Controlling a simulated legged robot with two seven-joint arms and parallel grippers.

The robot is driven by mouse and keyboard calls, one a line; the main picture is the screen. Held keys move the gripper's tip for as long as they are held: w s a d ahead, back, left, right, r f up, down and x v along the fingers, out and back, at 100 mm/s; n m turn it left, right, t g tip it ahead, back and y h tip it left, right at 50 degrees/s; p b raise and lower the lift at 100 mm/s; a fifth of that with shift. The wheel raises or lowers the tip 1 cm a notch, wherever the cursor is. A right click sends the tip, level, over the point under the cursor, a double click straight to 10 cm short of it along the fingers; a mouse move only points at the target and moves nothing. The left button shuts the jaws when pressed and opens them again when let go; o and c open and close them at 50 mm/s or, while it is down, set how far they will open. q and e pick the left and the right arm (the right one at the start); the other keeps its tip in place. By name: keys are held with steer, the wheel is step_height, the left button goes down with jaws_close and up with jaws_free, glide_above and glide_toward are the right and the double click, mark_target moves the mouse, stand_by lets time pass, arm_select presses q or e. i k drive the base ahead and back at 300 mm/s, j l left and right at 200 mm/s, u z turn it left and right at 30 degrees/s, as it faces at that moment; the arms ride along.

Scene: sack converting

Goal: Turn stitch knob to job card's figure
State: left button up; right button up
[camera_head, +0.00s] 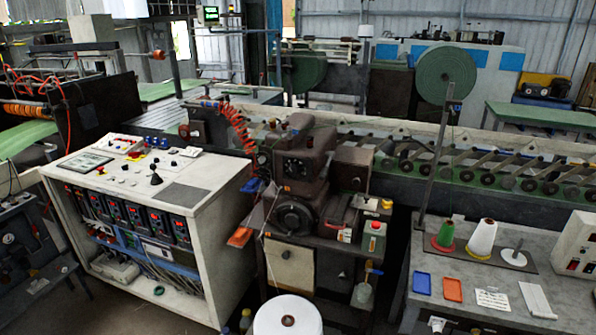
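Neither of my grippers shows in the head view. The grey-white control console (195,213) at left has a sloped top with a large black knob (156,179), several small knobs and buttons, and a framed panel (84,163). I cannot tell which knob is the stitch knob. A white printed card (492,299) lies on the grey bench at right and may be the job card. Its figure is too small to read. A dark sewing machine head (300,165) stands in the middle.
The grey bench (560,300) holds a green thread cone (445,235), a white cone (482,238), a blue tray (422,283) and an orange tray (453,289). A large white spool (287,316) stands at the front. A conveyor (480,165) runs behind. Floor shows at front left.

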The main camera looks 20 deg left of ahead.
mark_target(293, 170)
steer(key=i+l+z, duration=0.15)
steer(key=i+l, duration=0.15)
steer(key=i+l+z, duration=0.2)
steer(key=i, duration=0.25)
steer(key=i+l+z, duration=0.15)
steer(key=i, duration=0.3)
steer(key=u, duration=1.85)
steer(key=j, duration=0.1)
